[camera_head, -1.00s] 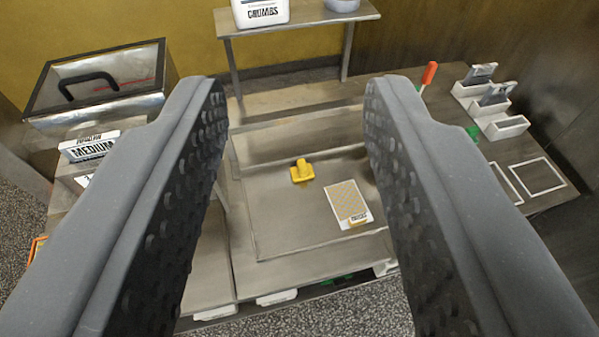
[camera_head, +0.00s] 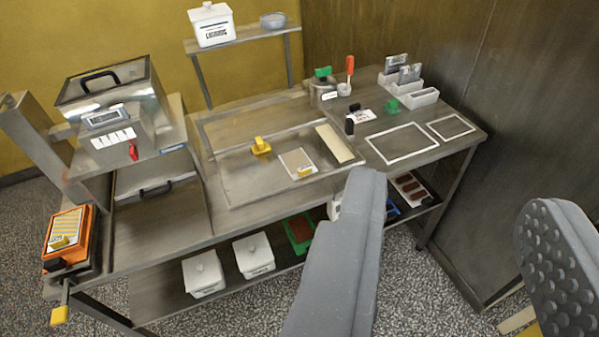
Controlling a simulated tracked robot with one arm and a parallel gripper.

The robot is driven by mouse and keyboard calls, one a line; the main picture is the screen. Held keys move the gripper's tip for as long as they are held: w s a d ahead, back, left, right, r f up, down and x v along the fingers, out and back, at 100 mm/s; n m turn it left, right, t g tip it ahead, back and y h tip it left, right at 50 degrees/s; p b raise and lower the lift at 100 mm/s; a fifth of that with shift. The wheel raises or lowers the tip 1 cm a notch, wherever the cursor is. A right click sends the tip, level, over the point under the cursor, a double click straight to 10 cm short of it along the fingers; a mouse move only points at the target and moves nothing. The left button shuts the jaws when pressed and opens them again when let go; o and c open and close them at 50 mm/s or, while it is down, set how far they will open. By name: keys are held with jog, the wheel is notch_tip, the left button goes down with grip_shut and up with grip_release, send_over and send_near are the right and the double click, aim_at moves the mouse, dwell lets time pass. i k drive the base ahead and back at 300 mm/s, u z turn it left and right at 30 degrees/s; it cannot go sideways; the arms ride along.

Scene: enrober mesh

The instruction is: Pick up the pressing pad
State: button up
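A small yellow block with an upright grip (camera_head: 261,146) sits on the sunken steel bed of the bench. It may be the pressing pad, but I cannot tell for sure. A white card with a yellow mesh pattern (camera_head: 297,162) lies just right of it. A small green piece with a raised top (camera_head: 391,106) stands farther right on the bench. My gripper (camera_head: 456,190) is open, fingers wide apart at the lower right of the picture. It appears empty, and the yellow block is up and left of it.
A steel lidded machine (camera_head: 110,95) stands at the left, with an orange framed tray (camera_head: 70,240) before it. White bins (camera_head: 203,272) sit on the lower shelf. A dark wall (camera_head: 530,130) closes the right.

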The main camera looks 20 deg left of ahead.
aim_at(261, 147)
jog(key=u, duration=0.7)
jog(key=i, duration=1.8)
jog(key=z, duration=0.55)
